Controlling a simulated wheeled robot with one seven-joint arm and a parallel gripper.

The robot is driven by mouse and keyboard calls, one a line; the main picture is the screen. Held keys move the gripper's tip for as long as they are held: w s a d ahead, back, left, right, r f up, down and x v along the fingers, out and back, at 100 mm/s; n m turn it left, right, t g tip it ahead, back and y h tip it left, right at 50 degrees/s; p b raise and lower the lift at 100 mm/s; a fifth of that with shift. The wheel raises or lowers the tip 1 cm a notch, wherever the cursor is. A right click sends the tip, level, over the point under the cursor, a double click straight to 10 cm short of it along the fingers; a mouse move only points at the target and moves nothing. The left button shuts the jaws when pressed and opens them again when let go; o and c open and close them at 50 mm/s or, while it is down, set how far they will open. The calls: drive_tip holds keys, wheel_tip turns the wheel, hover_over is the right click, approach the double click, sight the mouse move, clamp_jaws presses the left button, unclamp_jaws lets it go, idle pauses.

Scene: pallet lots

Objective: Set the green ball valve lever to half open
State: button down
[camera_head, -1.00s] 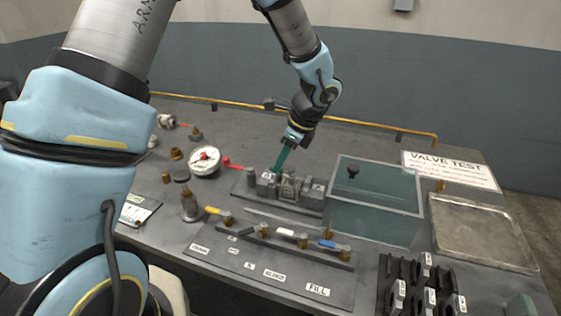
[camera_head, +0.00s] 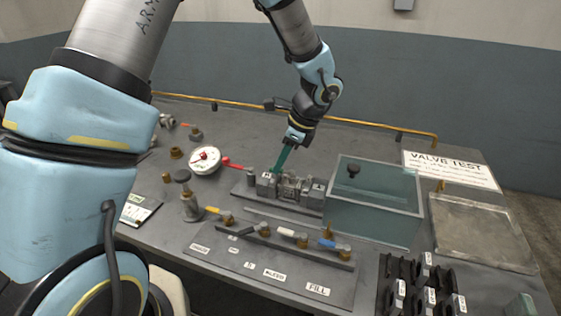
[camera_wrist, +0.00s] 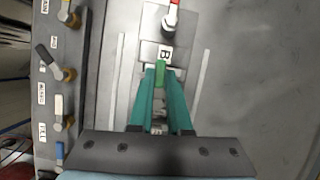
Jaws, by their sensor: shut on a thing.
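The green ball valve lever (camera_wrist: 160,73) shows in the wrist view as a short green bar between the tips of my teal fingers. My gripper (camera_head: 277,170) is shut on it, above the grey valve block (camera_head: 317,197) on the bench. The fingers reach down at a slant in the head view. The lever itself is hidden by them there. A plate marked B (camera_wrist: 166,54) lies just beyond the fingertips in the wrist view. The lower valve body is mostly covered by the fingers, so I cannot tell the lever's exact angle.
A red lever (camera_head: 232,164) and a round gauge (camera_head: 205,160) stand left of the block. A clear tank (camera_head: 375,215) stands close on its right. A labelled panel (camera_head: 262,268) with yellow, black, white and blue levers lies in front. A metal tray (camera_head: 480,235) is far right.

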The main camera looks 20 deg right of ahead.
drive_tip(key=n, duration=0.1)
drive_tip(key=n+g, duration=0.1)
drive_tip(key=s+n, duration=0.1)
drive_tip(key=n, duration=0.1)
drive_tip(key=shift+a+g+y, duration=0.25)
drive_tip(key=shift+g+y, duration=0.05)
drive_tip(key=shift+s+n+g+p, duration=0.15)
drive_tip(key=shift+s+n+g, duration=0.15)
drive_tip(key=shift+n, duration=0.65)
drive_tip(key=shift+s+n+g+p, duration=0.15)
drive_tip(key=shift+n+g, duration=0.15)
drive_tip(key=shift+n, duration=0.65)
drive_tip(key=c, duration=0.8)
unclamp_jaws()
drive_tip(key=shift+c, duration=0.2)
drive_tip(key=b+v, duration=0.2)
drive_tip(key=v, duration=0.8)
drive_tip(key=shift+d+r+b, duration=0.2)
drive_tip(key=shift+r+b, duration=0.15)
drive_tip(key=shift+b, duration=0.05)
